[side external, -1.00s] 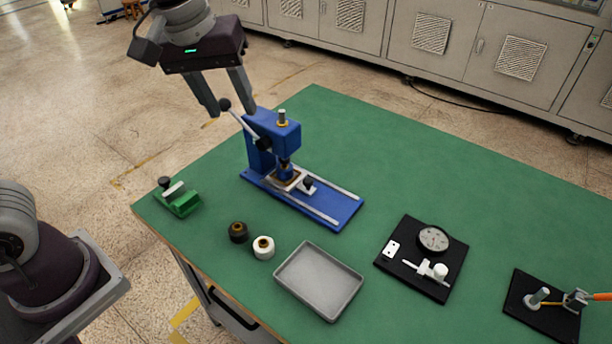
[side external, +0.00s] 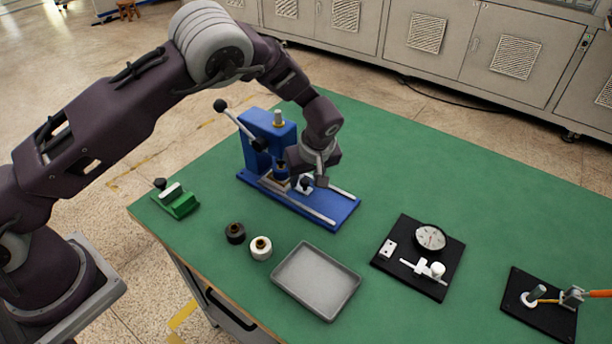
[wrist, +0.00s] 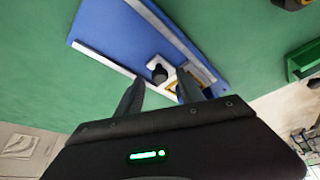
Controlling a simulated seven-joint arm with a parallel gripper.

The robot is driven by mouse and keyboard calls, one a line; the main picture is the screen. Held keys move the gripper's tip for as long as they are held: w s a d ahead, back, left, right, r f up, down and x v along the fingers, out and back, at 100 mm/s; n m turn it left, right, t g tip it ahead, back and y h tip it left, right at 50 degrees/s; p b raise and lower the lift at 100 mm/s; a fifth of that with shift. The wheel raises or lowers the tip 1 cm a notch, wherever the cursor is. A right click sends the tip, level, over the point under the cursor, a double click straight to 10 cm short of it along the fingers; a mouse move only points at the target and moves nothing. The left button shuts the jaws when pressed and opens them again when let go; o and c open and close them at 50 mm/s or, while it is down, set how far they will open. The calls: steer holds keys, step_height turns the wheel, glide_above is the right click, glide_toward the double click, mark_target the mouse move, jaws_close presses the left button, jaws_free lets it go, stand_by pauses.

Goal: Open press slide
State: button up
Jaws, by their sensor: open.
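The blue press (side external: 268,132) stands on the table with its long base and two pale rails (side external: 300,207) running to the front right. The slide's black knob (side external: 305,184) is near the press column, on a pale plate. In the wrist view the knob (wrist: 158,73) appears between and just beyond my fingertips. My gripper (side external: 316,178) is low over the base, its fingers open and apart (wrist: 158,88). I cannot tell whether a finger touches the knob. The press lever (side external: 238,123) is raised, its ball end up and to the left.
A green fixture (side external: 182,204), a dark roll (side external: 235,233) and a white roll (side external: 260,248) are left of a grey tray (side external: 316,282). A black board (side external: 418,256) with a dial and another board (side external: 537,303) lie to the right.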

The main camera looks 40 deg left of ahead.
jaws_close()
stand_by(1.4)
